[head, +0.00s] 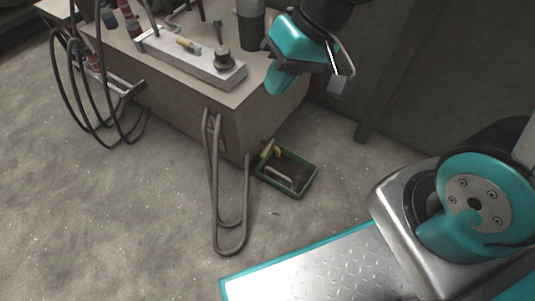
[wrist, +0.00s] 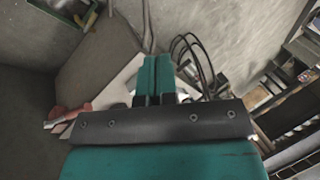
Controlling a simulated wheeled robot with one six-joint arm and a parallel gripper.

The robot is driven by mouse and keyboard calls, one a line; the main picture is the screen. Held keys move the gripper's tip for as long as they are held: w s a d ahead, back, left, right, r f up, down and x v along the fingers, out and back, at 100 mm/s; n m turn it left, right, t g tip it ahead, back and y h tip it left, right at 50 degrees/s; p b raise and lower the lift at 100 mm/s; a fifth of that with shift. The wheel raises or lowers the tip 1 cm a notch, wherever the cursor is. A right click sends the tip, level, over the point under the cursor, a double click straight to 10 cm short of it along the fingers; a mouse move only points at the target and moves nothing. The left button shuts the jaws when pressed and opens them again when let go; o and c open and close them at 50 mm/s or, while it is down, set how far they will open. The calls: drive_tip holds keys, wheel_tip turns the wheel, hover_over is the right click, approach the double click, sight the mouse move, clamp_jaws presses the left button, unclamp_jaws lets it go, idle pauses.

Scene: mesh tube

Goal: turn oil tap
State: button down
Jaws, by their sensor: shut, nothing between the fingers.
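My gripper (head: 280,82) is at the right end of the grey bench in the head view. Its teal fingers are together and empty, and they also show in the wrist view (wrist: 154,72). I cannot make out the oil tap for certain. A small green upright fitting (head: 217,30) stands on the bench to the left of my gripper. A dark cylinder (head: 251,28) stands between that fitting and my gripper. In the wrist view, a red fitting (wrist: 68,116) shows at the left, and my gripper hides part of the bench top.
A metal bar (head: 190,62) with a round knob (head: 223,57) and a yellow piece lies on the bench (head: 180,105). Black hoses (head: 78,90) hang at the left. A bent tube (head: 215,190) leans at the front. A green tray (head: 308,185) is on the floor.

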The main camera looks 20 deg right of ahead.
drive_tip(key=w+d+f+m+t+b, duration=0.1)
drive_tip(key=w+d+f+m+b, duration=0.2)
drive_tip(key=f, duration=0.7)
drive_tip(key=w+d+f+m+t+b, duration=0.15)
drive_tip(key=w+f+m, duration=0.3)
drive_tip(key=f, duration=0.45)
drive_tip(key=m+t+b, duration=0.1)
drive_tip(key=m+b, duration=0.2)
drive_tip(key=m, duration=0.1)
approach(265, 152)
drive_tip(key=shift+h, duration=0.4)
drive_tip(key=shift+b+x, duration=3.8)
drive_tip(key=shift+b, duration=0.85)
drive_tip(key=shift+a+r+p, duration=0.15)
drive_tip(key=shift+a+p, duration=0.05)
drive_tip(key=shift+p, duration=0.1)
